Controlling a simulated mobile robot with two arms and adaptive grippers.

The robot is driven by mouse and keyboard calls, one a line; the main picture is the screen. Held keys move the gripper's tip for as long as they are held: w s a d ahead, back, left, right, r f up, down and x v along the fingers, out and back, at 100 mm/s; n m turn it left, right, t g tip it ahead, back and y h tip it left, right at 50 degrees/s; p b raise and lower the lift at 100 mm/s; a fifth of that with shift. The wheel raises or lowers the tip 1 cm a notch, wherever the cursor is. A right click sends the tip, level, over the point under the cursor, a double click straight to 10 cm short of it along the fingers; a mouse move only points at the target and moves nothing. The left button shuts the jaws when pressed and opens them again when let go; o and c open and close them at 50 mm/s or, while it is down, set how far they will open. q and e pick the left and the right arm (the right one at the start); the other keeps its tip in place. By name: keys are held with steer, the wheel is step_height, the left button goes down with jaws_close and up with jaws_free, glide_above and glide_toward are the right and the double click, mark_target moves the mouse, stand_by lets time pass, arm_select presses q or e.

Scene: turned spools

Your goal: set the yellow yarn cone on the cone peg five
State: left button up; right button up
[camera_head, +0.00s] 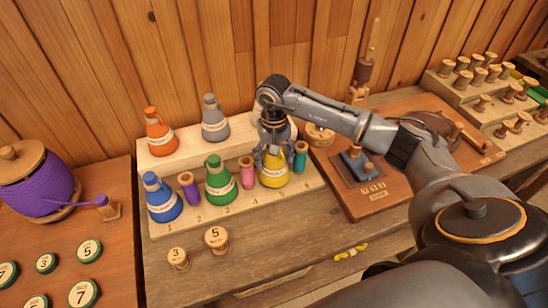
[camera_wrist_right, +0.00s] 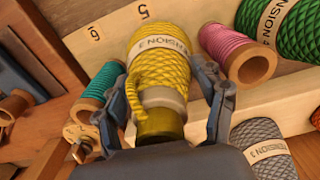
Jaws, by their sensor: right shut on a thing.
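The yellow yarn cone (camera_head: 274,172) is at the right part of the front row of the numbered rack (camera_head: 240,216), above the label 5. In the right wrist view the yellow cone (camera_wrist_right: 160,70) lies between both fingers, its wide end by the 5 mark. My right gripper (camera_head: 272,152) is shut on its upper part from above. The cone looks upright and at the rack surface; peg five is hidden, so I cannot tell whether the cone touches down fully. My left gripper is not in view.
A pink spool (camera_head: 247,171) and a teal spool (camera_head: 300,156) stand close on either side. Green (camera_head: 219,184) and blue (camera_head: 163,203) cones are further left. Orange (camera_head: 160,138) and grey (camera_head: 215,124) cones stand on the back step.

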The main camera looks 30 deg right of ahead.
steer(key=shift+f, duration=0.25)
steer(key=o, duration=1.3)
steer(key=shift+c, duration=0.2)
steer(key=shift+r+p, duration=2.55)
steer(key=shift+r, duration=2.95)
